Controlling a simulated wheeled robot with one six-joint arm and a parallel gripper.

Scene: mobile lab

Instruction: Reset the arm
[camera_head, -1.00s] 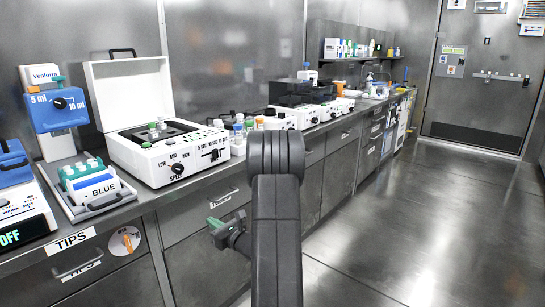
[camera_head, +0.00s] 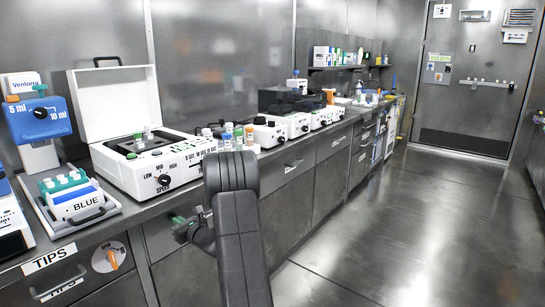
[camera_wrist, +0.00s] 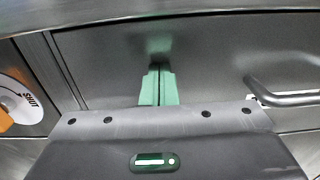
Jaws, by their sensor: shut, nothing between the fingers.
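My arm rises at the bottom centre of the head view, in front of the counter. My gripper (camera_head: 178,221) shows as green fingertips left of the arm, below the counter top and near the drawer fronts. In the wrist view the green fingers of my gripper (camera_wrist: 158,88) are together and empty, facing a grey drawer front (camera_wrist: 215,60). I cannot tell the exact gap between the fingers and the drawer front.
Bottles (camera_head: 238,138) stand near my arm. A drawer handle (camera_wrist: 290,97) lies right of the fingers. The floor (camera_head: 400,230) to the right is clear.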

